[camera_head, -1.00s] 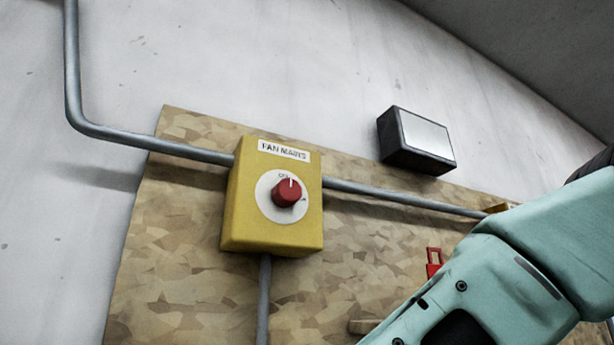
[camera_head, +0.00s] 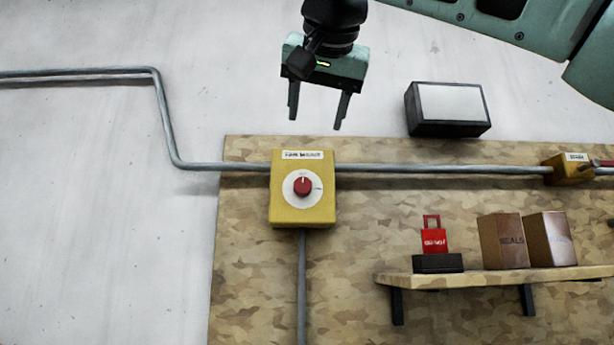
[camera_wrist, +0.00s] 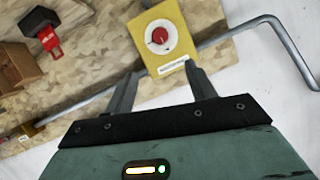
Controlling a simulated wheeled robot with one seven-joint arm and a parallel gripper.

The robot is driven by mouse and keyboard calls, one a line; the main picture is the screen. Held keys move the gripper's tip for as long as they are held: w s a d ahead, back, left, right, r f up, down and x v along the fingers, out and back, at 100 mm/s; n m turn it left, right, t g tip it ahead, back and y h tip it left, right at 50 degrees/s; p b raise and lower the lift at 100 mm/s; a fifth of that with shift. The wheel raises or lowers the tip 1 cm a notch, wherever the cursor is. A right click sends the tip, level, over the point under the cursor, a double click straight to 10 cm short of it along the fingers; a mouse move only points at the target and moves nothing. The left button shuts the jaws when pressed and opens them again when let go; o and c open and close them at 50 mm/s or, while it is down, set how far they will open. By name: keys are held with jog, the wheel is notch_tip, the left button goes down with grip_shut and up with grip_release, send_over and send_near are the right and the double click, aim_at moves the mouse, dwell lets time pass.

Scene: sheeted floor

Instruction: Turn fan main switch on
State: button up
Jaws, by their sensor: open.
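The fan main switch is a yellow box (camera_head: 302,212) with a white round dial plate and a red knob (camera_head: 302,186). It is mounted on the patterned board, with a label along its top. The knob's white mark points up toward the label. My gripper (camera_head: 318,112) is open and empty, above the box in the head view, its fingers pointing down toward it. In the wrist view the box (camera_wrist: 175,62) and its red knob (camera_wrist: 160,35) lie beyond my open fingers (camera_wrist: 160,88), apart from them. The knob is fully visible in both views.
A grey conduit (camera_head: 400,169) runs along the board into the box. A dark box with a pale face (camera_head: 449,104) is at upper right. A smaller yellow box (camera_head: 568,170) is at right.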

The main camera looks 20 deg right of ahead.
aim_at(304, 183)
jog(key=p+x, duration=0.3)
jog(key=x, duration=1.4)
jog(key=shift+w+p, duration=0.25)
jog(key=shift+p, duration=0.05)
jog(key=c, duration=1)
